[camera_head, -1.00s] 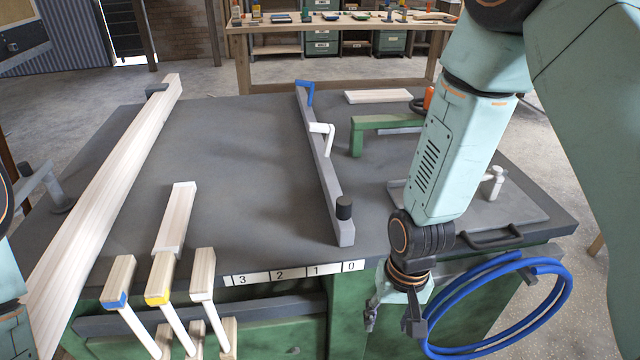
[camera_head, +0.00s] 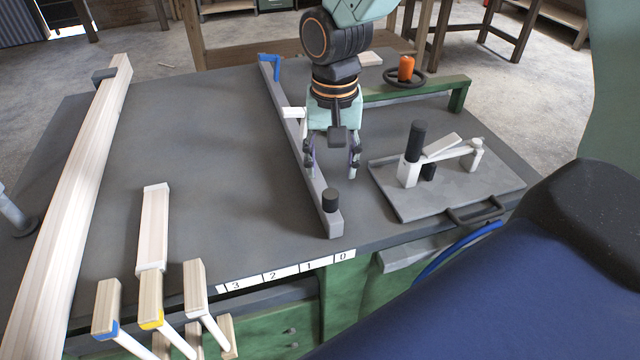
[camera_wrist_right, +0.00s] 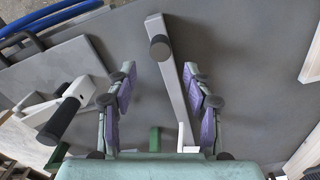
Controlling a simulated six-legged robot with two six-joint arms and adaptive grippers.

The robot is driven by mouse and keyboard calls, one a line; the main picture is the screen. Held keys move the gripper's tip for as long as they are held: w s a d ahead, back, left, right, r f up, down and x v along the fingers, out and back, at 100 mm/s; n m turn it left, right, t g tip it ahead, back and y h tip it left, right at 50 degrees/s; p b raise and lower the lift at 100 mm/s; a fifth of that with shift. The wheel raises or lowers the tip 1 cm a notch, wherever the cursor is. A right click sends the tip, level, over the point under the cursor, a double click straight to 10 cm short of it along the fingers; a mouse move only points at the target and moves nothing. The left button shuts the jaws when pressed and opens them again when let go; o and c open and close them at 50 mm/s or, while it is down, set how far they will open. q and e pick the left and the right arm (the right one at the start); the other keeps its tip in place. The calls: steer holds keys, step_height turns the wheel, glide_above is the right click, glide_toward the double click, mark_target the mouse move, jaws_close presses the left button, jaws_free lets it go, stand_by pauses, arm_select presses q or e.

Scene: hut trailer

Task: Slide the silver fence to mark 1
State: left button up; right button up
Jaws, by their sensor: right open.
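The silver fence (camera_head: 311,178) is a long grey bar lying across the dark table. It has a black knob (camera_head: 330,201) near its front end, a white lever (camera_head: 292,112) and a blue far end (camera_head: 270,66). Its front end sits just behind the 0 on the white scale (camera_head: 290,271), which reads 3, 2, 1, 0 from the left; mark 1 (camera_head: 309,266) is left of it. My right gripper (camera_head: 333,168) points down, open and empty, over the fence behind the knob. In the wrist view the fence (camera_wrist_right: 178,95) runs between the fingers; contact cannot be told. My left gripper is out of view.
A grey plate (camera_head: 440,196) with a white-and-black clamp stands right of the fence. A green bracket (camera_head: 415,92) and an orange-handled item (camera_head: 405,68) lie behind. Wooden blocks (camera_head: 152,230) and a long beam (camera_head: 70,190) are on the left.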

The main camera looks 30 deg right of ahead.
mark_target(330, 193)
steer(key=shift+w+a+f, duration=0.1)
steer(key=shift+a+f, duration=0.1)
steer(key=shift+a, duration=0.05)
steer(key=f, duration=0.2)
steer(key=f+b, duration=0.1)
steer(key=f, duration=0.3)
steer(key=shift+s+d+b, duration=0.3)
steer(key=shift+s+d, duration=0.05)
steer(key=shift+d, duration=0.05)
steer(key=shift+w+a+f, duration=0.2)
steer(key=shift+a+f, duration=0.15)
steer(key=shift+f, duration=0.35)
steer(key=shift+s+d, duration=0.15)
steer(key=shift+d, duration=0.1)
steer(key=shift+c, duration=0.2)
steer(key=shift+a, duration=0.2)
steer(key=c, duration=0.4)
steer(key=shift+d, duration=0.1)
steer(key=c, duration=0.5)
jaws_close()
